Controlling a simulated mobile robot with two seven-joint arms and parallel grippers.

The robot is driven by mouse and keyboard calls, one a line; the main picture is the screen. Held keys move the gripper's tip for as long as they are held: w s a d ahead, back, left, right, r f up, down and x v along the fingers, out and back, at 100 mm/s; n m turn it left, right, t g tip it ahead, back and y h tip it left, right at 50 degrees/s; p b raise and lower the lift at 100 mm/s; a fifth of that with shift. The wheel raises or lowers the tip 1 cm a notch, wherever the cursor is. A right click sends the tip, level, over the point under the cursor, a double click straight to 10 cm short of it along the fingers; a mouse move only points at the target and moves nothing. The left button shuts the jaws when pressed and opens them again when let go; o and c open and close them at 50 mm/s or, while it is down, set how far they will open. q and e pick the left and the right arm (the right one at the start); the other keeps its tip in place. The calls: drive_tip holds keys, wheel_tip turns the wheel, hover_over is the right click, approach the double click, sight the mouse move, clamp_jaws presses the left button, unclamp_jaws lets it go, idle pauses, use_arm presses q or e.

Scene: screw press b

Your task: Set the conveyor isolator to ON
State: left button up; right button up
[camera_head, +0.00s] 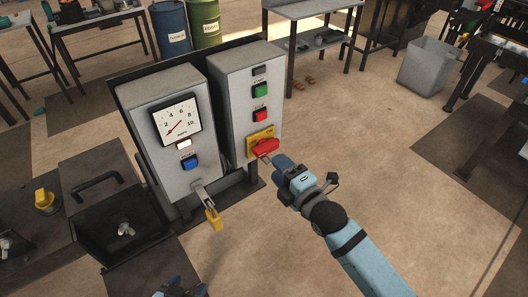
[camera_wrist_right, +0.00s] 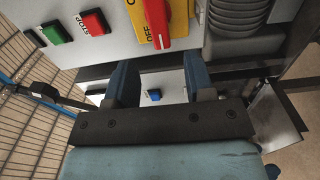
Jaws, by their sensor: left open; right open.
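The conveyor isolator is a red rotary handle (camera_head: 265,147) on a yellow plate (camera_head: 261,134), low on the right grey control box. In the right wrist view the red handle (camera_wrist_right: 157,20) shows at the top, with OFF readable on the plate beside it; its upper end is cut off. My right gripper (camera_head: 270,159) is open just in front of the handle; its two fingers (camera_wrist_right: 160,80) are apart with neither on the handle. My left gripper (camera_head: 180,290) is at the bottom edge of the head view, partly cut off, away from the isolator.
Above the isolator are a red STOP button (camera_head: 261,115) and a green button (camera_head: 261,90). Open floor lies to the right.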

sight(264, 153)
drive_tip(key=x, duration=0.7)
clamp_jaws()
